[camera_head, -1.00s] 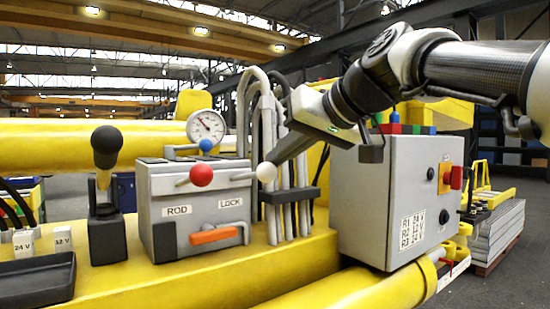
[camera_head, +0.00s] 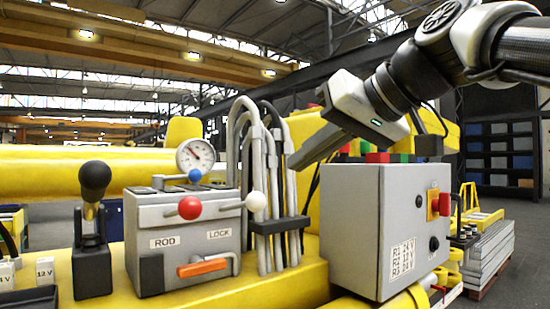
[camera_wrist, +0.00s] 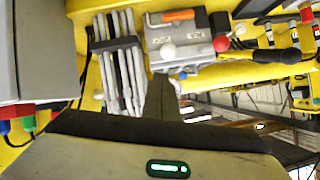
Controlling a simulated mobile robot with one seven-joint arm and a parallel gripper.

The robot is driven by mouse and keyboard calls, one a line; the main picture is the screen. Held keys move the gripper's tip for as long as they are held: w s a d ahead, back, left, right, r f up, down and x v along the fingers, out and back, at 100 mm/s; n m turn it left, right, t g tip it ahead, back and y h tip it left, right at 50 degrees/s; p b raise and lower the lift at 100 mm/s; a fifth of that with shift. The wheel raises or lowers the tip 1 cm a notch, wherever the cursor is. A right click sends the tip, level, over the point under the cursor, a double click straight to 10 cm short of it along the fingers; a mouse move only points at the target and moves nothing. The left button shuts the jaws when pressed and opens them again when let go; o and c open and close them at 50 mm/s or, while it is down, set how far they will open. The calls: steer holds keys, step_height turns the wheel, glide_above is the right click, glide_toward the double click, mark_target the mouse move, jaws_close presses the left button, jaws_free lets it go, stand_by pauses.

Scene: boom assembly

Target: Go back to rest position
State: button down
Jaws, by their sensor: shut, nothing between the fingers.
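My gripper (camera_head: 296,165) is shut and empty in the head view, held in the air above the hoses, to the left of the grey control box's top. It points down and left. The wrist view shows its dark fingers (camera_wrist: 161,100) closed together in front of the hoses and the valve box. The grey valve box (camera_head: 150,215) marked ROD and LOCK stands to the left, with a red-knob lever (camera_head: 190,207), a white-knob lever (camera_head: 256,201) and an orange handle (camera_head: 203,268). The gripper is apart from the white knob.
A grey control box (camera_head: 350,220) with a red switch stands right of the hoses (camera_head: 270,170). A black-knob lever (camera_head: 95,178) and a pressure gauge (camera_head: 195,157) stand at left. The yellow boom (camera_head: 70,175) runs behind. Open space lies above.

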stand_by(0.4)
steer(key=s+d+f+m+g+h+p, duration=0.2)
steer(key=s+f+p, duration=0.3)
steer(key=f, duration=0.9)
steer(key=s+d+f+m+g+h+p, duration=0.2)
steer(key=s+d+f+h+p, duration=0.2)
steer(key=s+f, duration=0.6)
step_height(320, 180, down, 4)
steer(key=shift+d+r+h+p, duration=0.1)
steer(key=shift+d+h+p, duration=0.1)
steer(key=shift+h+p, duration=0.55)
steer(key=shift+s, duration=0.1)
